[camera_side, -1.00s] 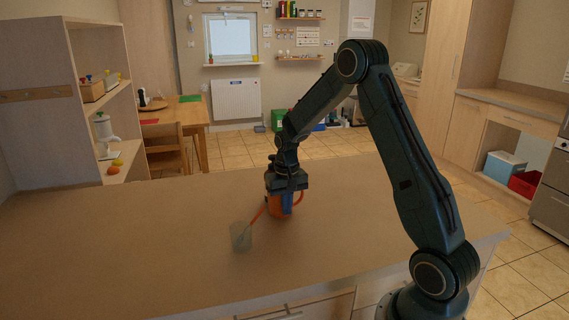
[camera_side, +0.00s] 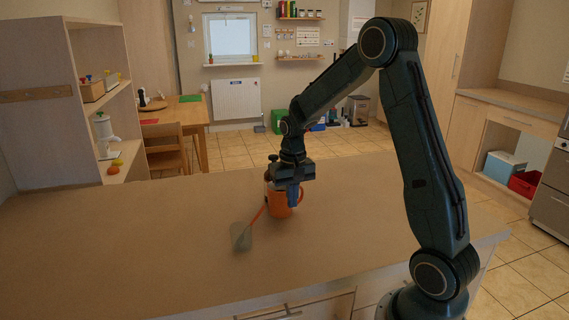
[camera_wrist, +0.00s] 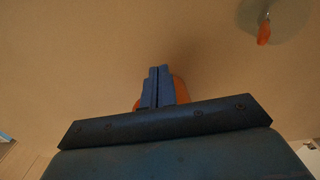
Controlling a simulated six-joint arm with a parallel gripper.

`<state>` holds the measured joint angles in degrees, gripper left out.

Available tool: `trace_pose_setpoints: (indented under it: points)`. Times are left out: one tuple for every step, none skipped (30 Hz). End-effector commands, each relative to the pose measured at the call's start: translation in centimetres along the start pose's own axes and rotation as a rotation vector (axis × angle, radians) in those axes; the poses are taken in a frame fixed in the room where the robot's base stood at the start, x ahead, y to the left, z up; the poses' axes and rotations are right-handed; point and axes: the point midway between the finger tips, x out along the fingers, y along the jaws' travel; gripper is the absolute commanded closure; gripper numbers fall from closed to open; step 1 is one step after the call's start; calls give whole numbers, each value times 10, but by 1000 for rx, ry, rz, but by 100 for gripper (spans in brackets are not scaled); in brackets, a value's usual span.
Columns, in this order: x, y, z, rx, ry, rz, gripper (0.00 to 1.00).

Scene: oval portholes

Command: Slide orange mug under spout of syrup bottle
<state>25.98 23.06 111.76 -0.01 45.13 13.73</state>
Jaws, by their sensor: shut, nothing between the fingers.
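The orange mug (camera_side: 279,208) stands on the counter in the side view, partly hidden by my gripper (camera_side: 293,200). My blue fingers are shut and empty, pointing down at the mug's right side; I cannot tell whether they touch it. In the wrist view, my shut gripper (camera_wrist: 158,72) covers most of the mug, whose orange edge (camera_wrist: 182,92) shows beside the fingers.
A translucent cup (camera_side: 241,238) with an orange straw (camera_side: 258,214) is front-left of the mug and looks tilted. It also shows at the wrist view's upper right (camera_wrist: 285,20). The counter (camera_side: 130,245) is clear to the left.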

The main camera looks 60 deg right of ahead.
Motion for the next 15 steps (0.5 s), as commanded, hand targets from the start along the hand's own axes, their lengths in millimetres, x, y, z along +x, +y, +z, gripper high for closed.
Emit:
trace_pose_setpoints:
  points:
    - [-10, 0, -1, 0, 4, -1, 100]
    - [-14, 0, -1, 0, 4, -1, 100]
    - [-20, 0, -1, 0, 3, -1, 100]
    - [-24, 0, -1, 0, 4, -1, 100]
    - [-28, 0, 0, 0, 3, -1, 100]
    - [-33, 0, -1, 0, 3, -1, 100]
    - [-36, 0, 0, 0, 1, 0, 100]
    - [-38, 0, 0, 0, 1, 0, 100]
    - [-42, 0, 0, 0, 1, 0, 100]
    - [-44, 0, 0, 0, 1, 0, 100]
    - [-46, 0, 0, 0, 1, 0, 100]
    - [-48, 0, 0, 0, 0, 0, 100]
    - [-48, 0, 0, 0, 0, 0, 100]
    - [-49, 0, 0, 0, 0, 0, 100]
    - [-50, 0, 0, 0, 0, 0, 100]
